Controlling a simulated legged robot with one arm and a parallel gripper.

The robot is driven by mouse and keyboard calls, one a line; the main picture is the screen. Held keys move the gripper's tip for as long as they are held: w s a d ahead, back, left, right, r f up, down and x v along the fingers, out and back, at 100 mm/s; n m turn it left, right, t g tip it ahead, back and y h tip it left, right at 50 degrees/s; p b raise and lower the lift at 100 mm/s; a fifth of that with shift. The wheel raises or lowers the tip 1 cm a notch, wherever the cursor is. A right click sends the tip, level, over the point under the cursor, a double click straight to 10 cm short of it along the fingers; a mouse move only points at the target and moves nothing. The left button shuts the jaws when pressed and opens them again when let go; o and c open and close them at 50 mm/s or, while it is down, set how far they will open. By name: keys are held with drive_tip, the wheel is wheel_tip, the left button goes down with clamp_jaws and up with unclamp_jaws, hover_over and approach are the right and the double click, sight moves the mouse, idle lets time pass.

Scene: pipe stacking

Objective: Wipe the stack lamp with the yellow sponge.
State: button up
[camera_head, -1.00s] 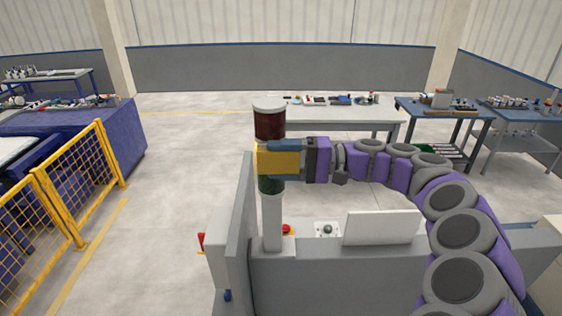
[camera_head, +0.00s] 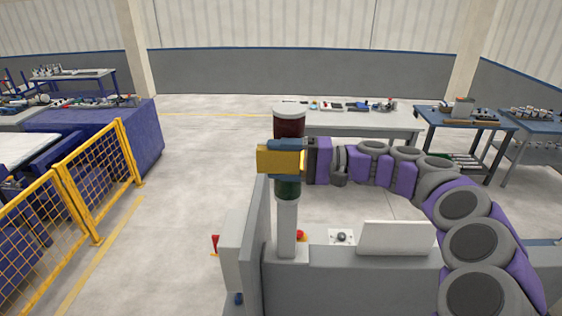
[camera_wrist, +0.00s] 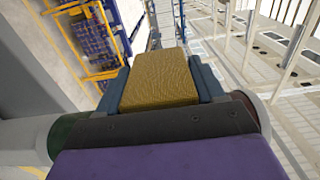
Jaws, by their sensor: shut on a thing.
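The stack lamp (camera_head: 289,124) stands upright on a light grey post, with a white cap, a dark red section above and a dark green section below. My gripper (camera_head: 286,160) reaches in from the right with its blue fingers shut on the yellow sponge (camera_head: 268,160). The sponge is in front of the lamp's middle, between red and green, and hides that part. In the wrist view the sponge (camera_wrist: 160,80) sits between both fingers, with the lamp (camera_wrist: 75,135) running across behind the gripper. I cannot tell whether the sponge touches the lamp.
The post rises from a grey machine panel (camera_head: 340,285) with a white tilted plate (camera_head: 396,239) and a red button (camera_head: 300,235). A yellow mesh fence (camera_head: 75,190) stands on the left. Worktables (camera_head: 365,122) with small items stand at the back. Open floor lies between.

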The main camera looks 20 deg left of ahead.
sight(299, 168)
drive_tip(key=shift+v, duration=2)
drive_tip(key=shift+w, duration=0.1)
drive_tip(key=s+b, duration=0.2)
drive_tip(key=shift+s+d+f, duration=0.15)
drive_tip(key=shift+s+d, duration=0.1)
drive_tip(key=shift+s, duration=0.1)
drive_tip(key=s, duration=0.1)
drive_tip(key=s+d+b, duration=0.1)
drive_tip(key=s, duration=0.1)
drive_tip(key=shift+s, duration=0.1)
drive_tip(key=shift+s+d+b, duration=0.15)
drive_tip(key=shift+s+b, duration=0.3)
drive_tip(key=shift+s, duration=0.25)
drive_tip(key=shift+s+d+b, duration=0.15)
drive_tip(key=shift+s+b, duration=0.25)
drive_tip(key=shift+s, duration=0.3)
